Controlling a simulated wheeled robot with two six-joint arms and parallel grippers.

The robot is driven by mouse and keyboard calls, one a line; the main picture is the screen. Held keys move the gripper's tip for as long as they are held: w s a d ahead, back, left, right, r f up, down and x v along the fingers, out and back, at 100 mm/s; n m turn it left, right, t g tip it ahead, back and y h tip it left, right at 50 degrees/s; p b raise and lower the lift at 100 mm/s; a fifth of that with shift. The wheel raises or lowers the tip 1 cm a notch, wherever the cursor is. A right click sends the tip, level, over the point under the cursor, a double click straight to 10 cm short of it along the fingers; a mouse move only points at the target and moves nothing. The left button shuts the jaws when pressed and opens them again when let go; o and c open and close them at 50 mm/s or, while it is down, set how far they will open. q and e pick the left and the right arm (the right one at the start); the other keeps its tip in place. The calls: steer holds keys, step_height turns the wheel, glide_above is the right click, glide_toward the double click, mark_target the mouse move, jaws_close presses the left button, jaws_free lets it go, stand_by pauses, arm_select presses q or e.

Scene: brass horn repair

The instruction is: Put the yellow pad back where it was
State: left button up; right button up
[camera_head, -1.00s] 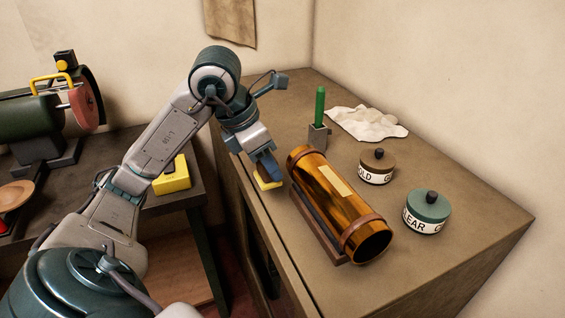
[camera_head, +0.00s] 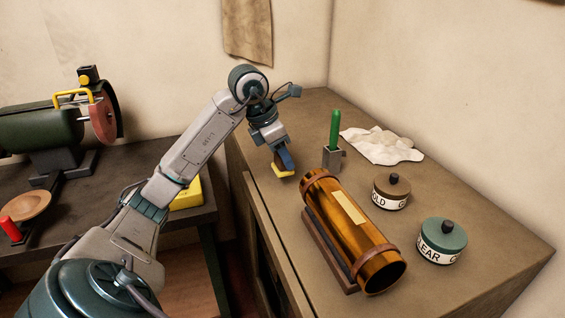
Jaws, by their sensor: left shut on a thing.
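My left gripper (camera_head: 285,161) is shut on the yellow pad (camera_head: 284,172), over the brown cabinet top and beyond the left end of the amber-brown brass tube (camera_head: 352,228). The pad's lower part shows below the blue fingers; it looks a little above the surface, though the exact gap is hard to tell. The tube lies on a dark cradle (camera_head: 328,252) with a strap at each end. A larger yellow block (camera_head: 188,195) on the left bench is partly hidden behind my left arm. My right gripper is not in view.
A green-handled tool stands in a metal holder (camera_head: 333,158) beside a crumpled white cloth (camera_head: 382,146). Two lidded jars, brown (camera_head: 391,190) and green (camera_head: 443,240), stand right of the tube. A buffing machine (camera_head: 60,130) stands on the left bench. The cabinet's back left corner is clear.

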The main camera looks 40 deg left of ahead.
mark_target(282, 164)
arm_select(q)
step_height(282, 164, down, 4)
steer(key=shift+r+p, duration=0.25)
steer(key=shift+p, duration=0.05)
steer(key=shift+f, duration=0.15)
steer(key=o, duration=1)
steer(key=shift+c, duration=0.2)
steer(key=shift+r, duration=0.3)
steer(key=b+v, duration=0.1)
steer(key=v, duration=1)
steer(key=shift+s+r, duration=0.2)
steer(key=shift+r, duration=0.1)
